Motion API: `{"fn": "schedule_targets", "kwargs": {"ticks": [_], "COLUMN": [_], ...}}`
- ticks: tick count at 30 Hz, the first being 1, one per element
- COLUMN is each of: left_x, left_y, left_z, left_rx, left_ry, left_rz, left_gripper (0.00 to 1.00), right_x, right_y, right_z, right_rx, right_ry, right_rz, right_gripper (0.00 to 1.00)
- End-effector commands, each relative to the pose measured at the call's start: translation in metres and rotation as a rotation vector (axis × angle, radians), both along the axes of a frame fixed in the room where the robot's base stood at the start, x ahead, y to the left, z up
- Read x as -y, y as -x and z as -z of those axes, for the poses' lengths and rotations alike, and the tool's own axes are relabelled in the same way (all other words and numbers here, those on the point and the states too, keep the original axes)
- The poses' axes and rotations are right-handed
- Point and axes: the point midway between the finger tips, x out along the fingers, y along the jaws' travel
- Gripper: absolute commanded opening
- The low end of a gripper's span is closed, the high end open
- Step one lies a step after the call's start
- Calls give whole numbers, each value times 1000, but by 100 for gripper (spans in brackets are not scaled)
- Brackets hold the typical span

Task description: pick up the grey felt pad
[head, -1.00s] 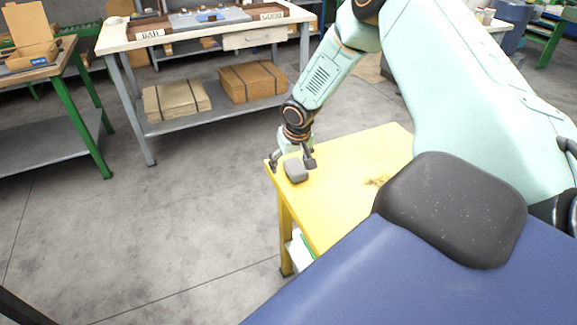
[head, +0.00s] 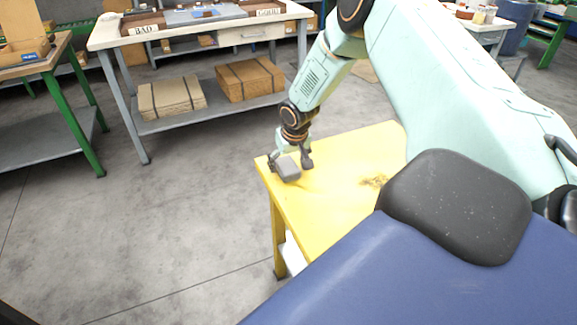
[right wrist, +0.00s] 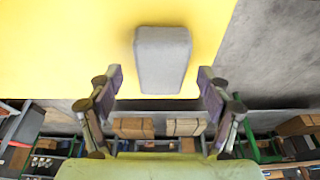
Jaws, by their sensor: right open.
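The grey felt pad (head: 288,169) is a small rounded block on the yellow table (head: 335,185), close to its far left corner. My right gripper (head: 290,163) is open at the pad, with one finger on either side of it in the head view. In the right wrist view the pad (right wrist: 162,60) lies ahead of and between the two spread fingers (right wrist: 160,88), with a gap on each side. No contact shows. My left gripper is not in view.
A workbench with BAD and GOOD labels (head: 215,32) stands behind, with cardboard stacks (head: 172,97) on its lower shelf. A green-legged table (head: 75,110) is at the left. The floor between is clear.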

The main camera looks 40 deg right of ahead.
Motion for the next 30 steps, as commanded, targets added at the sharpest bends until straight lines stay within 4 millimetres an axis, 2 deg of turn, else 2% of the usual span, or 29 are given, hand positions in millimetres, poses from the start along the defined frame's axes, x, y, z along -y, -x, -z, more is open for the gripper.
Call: {"fn": "schedule_targets", "kwargs": {"ticks": [23,30], "left_x": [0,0], "left_y": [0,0], "left_z": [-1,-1], "left_rx": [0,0], "left_ry": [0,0], "left_rz": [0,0], "left_gripper": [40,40], "right_x": [4,4], "right_y": [-1,-1], "right_z": [5,5], "right_rx": [0,0], "right_ry": [1,1], "right_rz": [0,0], "right_gripper": [78,60]}}
